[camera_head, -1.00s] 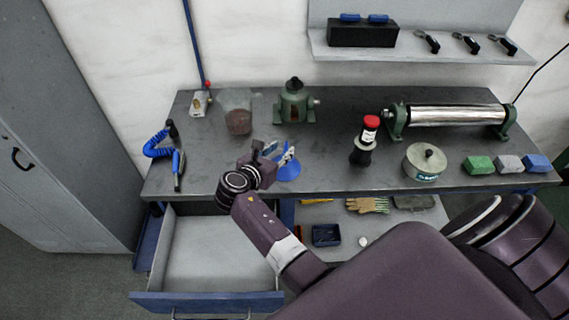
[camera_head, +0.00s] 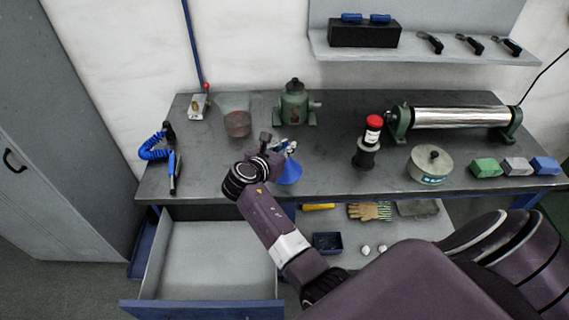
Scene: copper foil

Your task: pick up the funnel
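The blue funnel (camera_head: 289,174) sits on the dark workbench top near its front edge, in the middle left of the head view. My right gripper (camera_head: 268,143) is just left of it, over the bench. The wrist partly covers the area beside the funnel. A small white and blue piece shows just above the funnel, and I cannot tell if it belongs to it. The fingers are small and foreshortened, so whether they are open or shut is unclear, as is any contact with the funnel. My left gripper is out of view.
A green device (camera_head: 294,104) and a brown cup (camera_head: 237,123) stand behind. A red-capped bottle (camera_head: 370,143) and a round tin (camera_head: 429,164) stand to the right. An open drawer (camera_head: 210,262) juts out below the bench (camera_head: 215,177). A blue coiled hose (camera_head: 153,147) lies left.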

